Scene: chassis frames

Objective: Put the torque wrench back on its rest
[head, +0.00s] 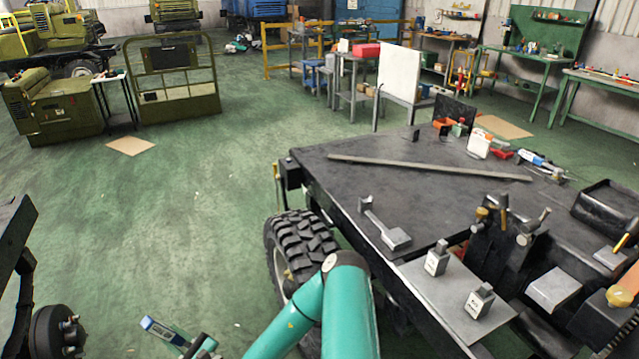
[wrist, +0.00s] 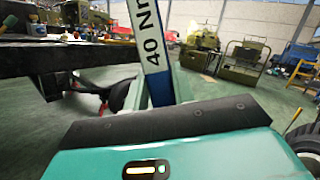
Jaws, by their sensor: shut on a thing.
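The torque wrench has a blue and white end (head: 160,329) that shows at the bottom of the head view, over the green floor left of my teal arm. My gripper (head: 197,346) is shut on it, partly cut off by the lower edge. In the wrist view the torque wrench (wrist: 151,45) rises from behind the dark gripper edge, with "40 Nm" on its white band. The rest of the wrench is hidden. Two small black uprights (head: 416,134) stand on the dark chassis deck (head: 345,185); I cannot tell whether they are the rest.
A long flat bar (head: 430,167) lies across the deck. A grey forked tool (head: 385,224) lies near its left edge. Two labelled grey blocks (head: 437,258) stand on a light plate. A big tyre (head: 300,250) is below the deck edge.

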